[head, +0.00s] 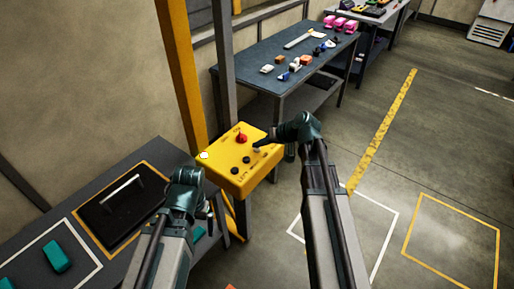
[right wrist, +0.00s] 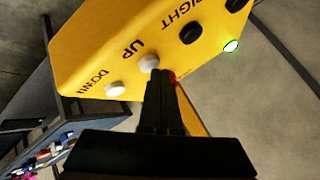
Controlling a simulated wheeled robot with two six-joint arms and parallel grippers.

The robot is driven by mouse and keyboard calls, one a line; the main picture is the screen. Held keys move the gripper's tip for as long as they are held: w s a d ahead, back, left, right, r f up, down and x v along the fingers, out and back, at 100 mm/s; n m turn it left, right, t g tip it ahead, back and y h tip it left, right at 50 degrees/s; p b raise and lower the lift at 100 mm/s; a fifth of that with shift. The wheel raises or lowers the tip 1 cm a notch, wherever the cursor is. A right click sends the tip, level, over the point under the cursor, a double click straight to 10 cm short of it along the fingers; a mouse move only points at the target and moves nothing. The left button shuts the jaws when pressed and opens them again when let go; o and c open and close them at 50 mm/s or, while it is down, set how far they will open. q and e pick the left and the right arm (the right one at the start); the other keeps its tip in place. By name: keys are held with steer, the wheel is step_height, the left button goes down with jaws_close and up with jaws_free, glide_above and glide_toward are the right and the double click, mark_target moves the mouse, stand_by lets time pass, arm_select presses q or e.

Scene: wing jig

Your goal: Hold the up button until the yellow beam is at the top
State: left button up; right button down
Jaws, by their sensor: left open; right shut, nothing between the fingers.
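A yellow control box (head: 228,172) stands on a post in the middle of the head view. It carries a red knob (head: 242,138), dark buttons and pale buttons. In the right wrist view the white UP button (right wrist: 149,62) lies beside the white DOWN button (right wrist: 115,89). My right gripper (right wrist: 160,74) is shut and empty, its tips right at the UP button's edge. I cannot tell whether they press it. My left gripper (head: 209,211) is open and empty, in front of the box's left side. A yellow upright (head: 181,70) rises behind the box; I cannot tell whether it is the beam.
A dark bench (head: 40,244) with a black tray (head: 98,226) and a teal block (head: 56,256) is at left. A blue-topped table (head: 255,62) with small parts stands behind. Open marked floor lies right.

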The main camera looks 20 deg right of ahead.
mark_target(259, 150)
steer(key=shift+r+p, duration=0.4)
steer(key=shift+r, duration=0.2)
step_height(259, 150, up, 5)
steer(key=p, duration=0.5)
stand_by(0.4)
